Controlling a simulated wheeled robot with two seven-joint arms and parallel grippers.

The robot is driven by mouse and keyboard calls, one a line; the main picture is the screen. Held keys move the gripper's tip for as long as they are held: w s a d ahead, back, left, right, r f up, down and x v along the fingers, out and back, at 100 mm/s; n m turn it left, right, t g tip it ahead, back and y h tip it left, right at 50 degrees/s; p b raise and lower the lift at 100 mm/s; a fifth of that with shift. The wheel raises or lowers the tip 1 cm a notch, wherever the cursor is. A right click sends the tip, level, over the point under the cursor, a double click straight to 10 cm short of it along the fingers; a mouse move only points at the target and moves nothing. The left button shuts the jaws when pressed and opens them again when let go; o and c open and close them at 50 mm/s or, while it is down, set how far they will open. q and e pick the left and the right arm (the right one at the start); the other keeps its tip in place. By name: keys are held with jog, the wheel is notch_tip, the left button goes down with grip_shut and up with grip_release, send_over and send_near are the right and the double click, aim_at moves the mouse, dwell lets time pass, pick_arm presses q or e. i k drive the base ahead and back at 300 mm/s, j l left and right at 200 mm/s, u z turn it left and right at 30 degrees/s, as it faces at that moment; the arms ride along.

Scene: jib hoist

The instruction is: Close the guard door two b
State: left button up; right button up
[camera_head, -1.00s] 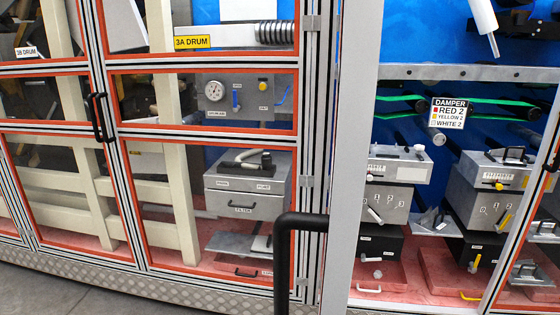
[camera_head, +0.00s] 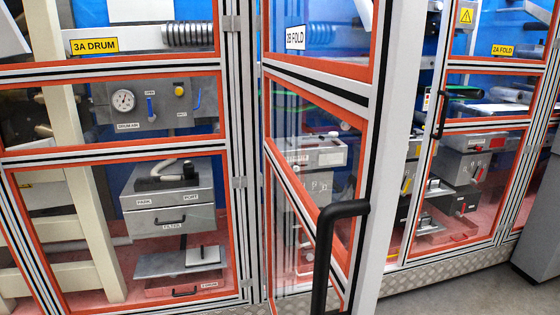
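The guard door labelled 2B FOLD (camera_head: 368,100) stands partly open. It has an orange-trimmed metal frame with clear panes. Its hinge side is at the left, by the post next to the 3A DRUM door, and its free edge comes out toward me. Its black bar handle (camera_head: 335,245) is on the outer face near the free edge. The door covers most of its opening, and grey boxes show through the pane. Neither of my grippers is in view, so I cannot see anything touching the door or handle.
The closed 3A DRUM door (camera_head: 135,150) fills the left. The 2A FOLD door (camera_head: 470,195), with a black handle (camera_head: 440,115), is at the right and looks closed. Grey floor (camera_head: 455,290) is clear at lower right. A grey cabinet (camera_head: 540,235) stands at the right edge.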

aim_at(377, 99)
jog(key=k+j+z, duration=0.1)
jog(key=j+z, duration=0.15)
jog(key=z, duration=0.15)
jog(key=k+j+z, duration=0.1)
jog(key=j+z, duration=0.15)
jog(key=z, duration=0.15)
jog(key=k+j+z, duration=0.15)
jog(key=z, duration=0.25)
